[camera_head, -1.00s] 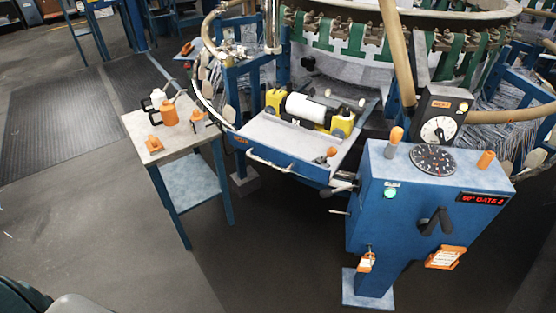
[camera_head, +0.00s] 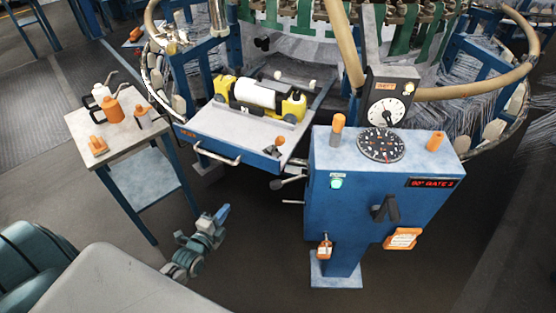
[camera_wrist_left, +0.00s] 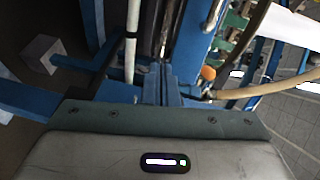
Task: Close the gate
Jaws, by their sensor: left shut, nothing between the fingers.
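What looks like the gate is a grey-topped blue shelf (camera_head: 215,140) projecting from the loom's front in the head view. A pale handle bar (camera_head: 212,153) runs along its front edge, and an orange-knobbed lever (camera_head: 279,145) stands near its right corner. A yellow shuttle with a white roll (camera_head: 257,94) sits at its back. My left gripper (camera_head: 223,212) is shut and empty, below the shelf's front in the picture, apart from the handle. My right gripper is out of view.
A small side table (camera_head: 75,124) with orange and white bottles stands left of the shelf. The blue control console (camera_head: 330,215) stands to its right, with a dial and a black handle (camera_head: 385,208). Dark floor lies open between them. The left wrist view shows blue frame parts and an orange knob (camera_wrist_left: 208,73).

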